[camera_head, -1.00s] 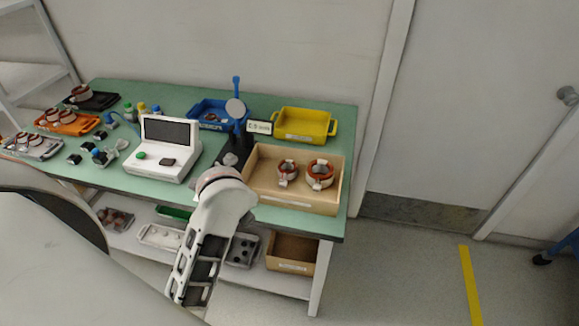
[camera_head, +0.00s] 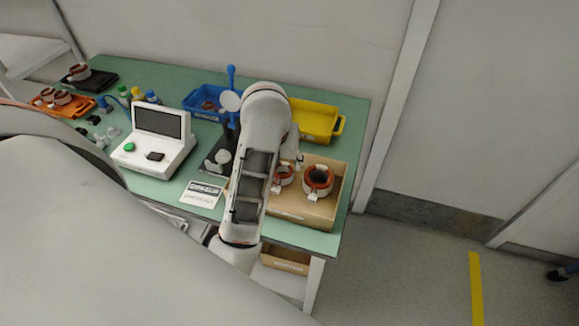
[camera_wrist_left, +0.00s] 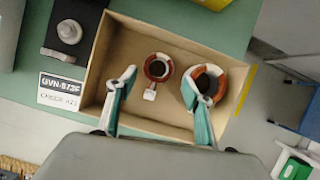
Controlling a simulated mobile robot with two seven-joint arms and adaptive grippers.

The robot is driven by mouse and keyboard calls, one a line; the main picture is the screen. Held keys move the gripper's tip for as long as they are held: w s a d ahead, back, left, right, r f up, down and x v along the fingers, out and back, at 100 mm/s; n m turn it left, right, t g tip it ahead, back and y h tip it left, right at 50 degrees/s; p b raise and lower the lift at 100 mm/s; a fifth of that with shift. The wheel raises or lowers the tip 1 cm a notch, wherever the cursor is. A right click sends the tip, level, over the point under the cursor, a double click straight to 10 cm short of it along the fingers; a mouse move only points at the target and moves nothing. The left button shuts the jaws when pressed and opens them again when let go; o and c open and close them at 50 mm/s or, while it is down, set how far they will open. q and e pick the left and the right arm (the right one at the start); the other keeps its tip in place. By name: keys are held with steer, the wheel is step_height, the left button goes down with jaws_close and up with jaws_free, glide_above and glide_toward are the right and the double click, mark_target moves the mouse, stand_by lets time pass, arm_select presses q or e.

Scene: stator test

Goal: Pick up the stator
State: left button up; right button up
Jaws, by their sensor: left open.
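Two stators sit side by side in a tan open box (camera_head: 308,218) at the right of the bench. The smaller brown-and-white stator (camera_head: 284,177) is partly hidden by my left arm; it shows whole in the left wrist view (camera_wrist_left: 159,67). The larger orange-brown stator (camera_head: 318,181) is to its right, and in the wrist view (camera_wrist_left: 212,74) one finger covers part of it. My left gripper (camera_wrist_left: 156,88) is open and over the box, its fingers spread either side of the smaller stator in that view. Contact cannot be told. My right gripper is not in view.
A yellow bin (camera_head: 316,122) and a blue bin (camera_head: 203,104) stand behind the box. A test device with a screen (camera_head: 160,143) and a white label card (camera_head: 202,195) are to the left. More stators stand on an orange tray (camera_head: 78,109) and a black tray (camera_head: 101,80).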

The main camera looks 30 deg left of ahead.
mark_target(282, 171)
arm_select(q)
steer(key=shift+a+f, duration=0.25)
steer(key=shift+f, duration=0.65)
steer(key=shift+x, duration=2.65)
steer(key=shift+s+d, duration=0.15)
steer(key=shift+c, duration=0.4)
steer(key=c, duration=1.1)
